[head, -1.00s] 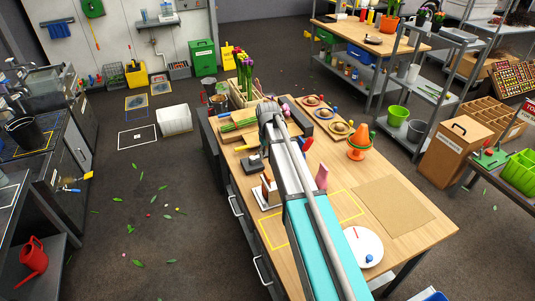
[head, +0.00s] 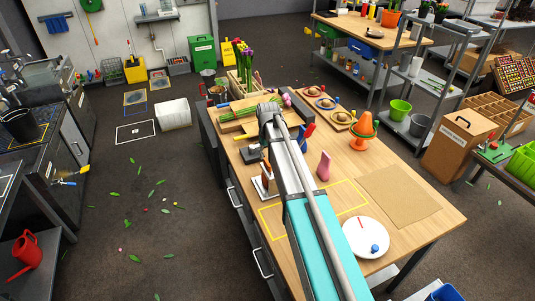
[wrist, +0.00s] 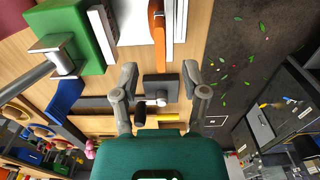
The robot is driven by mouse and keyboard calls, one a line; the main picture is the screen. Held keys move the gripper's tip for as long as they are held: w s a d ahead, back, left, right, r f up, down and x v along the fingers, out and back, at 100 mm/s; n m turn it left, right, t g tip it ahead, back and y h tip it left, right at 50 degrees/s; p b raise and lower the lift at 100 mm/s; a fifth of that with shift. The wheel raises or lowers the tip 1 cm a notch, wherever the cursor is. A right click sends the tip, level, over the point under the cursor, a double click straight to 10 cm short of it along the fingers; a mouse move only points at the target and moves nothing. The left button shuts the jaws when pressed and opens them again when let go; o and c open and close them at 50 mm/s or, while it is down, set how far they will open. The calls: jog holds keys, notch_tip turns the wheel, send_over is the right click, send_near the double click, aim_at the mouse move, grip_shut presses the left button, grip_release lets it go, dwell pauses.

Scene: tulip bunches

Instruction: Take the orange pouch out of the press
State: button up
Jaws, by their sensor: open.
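My gripper (wrist: 160,72) is open in the wrist view, with its two grey fingers apart and nothing held between them. An upright narrow orange piece (wrist: 157,27), which looks like the orange pouch, stands beyond the fingertips against a white stand (wrist: 138,38), which may be the press. The fingers do not touch it. In the head view the white stand (head: 263,192) sits left of my arm on the bench, with the orange piece (head: 267,174) partly hidden. My arm hides the gripper there.
A dark square block with a pale knob (wrist: 160,88) lies below the gap between the fingers. A green block (wrist: 75,28) is left of the stand. A pink upright object (head: 323,166), white plate (head: 355,246) and brown mat (head: 400,195) are on the bench (head: 335,200).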

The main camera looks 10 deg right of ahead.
aim_at(268, 163)
jog(key=shift+f+b, duration=2.9)
jog(key=shift+f, duration=0.3)
grip_shut()
jog(key=shift+r, duration=0.2)
